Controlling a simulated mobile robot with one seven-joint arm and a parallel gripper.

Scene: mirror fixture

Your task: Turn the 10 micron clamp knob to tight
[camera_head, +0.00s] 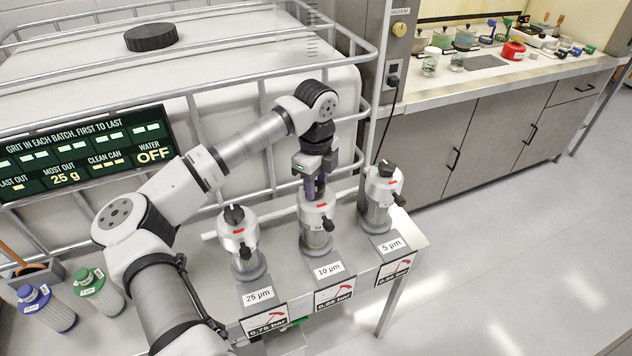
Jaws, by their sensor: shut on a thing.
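The 10 µm filter housing (316,222) stands upright in the middle of a row of three, behind its "10 µm" label (328,269). It has a pale head with a red mark, a black side knob (327,224) and a clear lower bowl. My gripper (316,190) points down onto the top of this housing, its jaws shut on the clamp knob there. The jaws hide most of that knob, so its turn position cannot be read.
The 25 µm housing (238,242) stands left and the 5 µm housing (381,197) right, each with a black top knob. Gauge plates line the bench front. A caged white tank (75,70) is behind.

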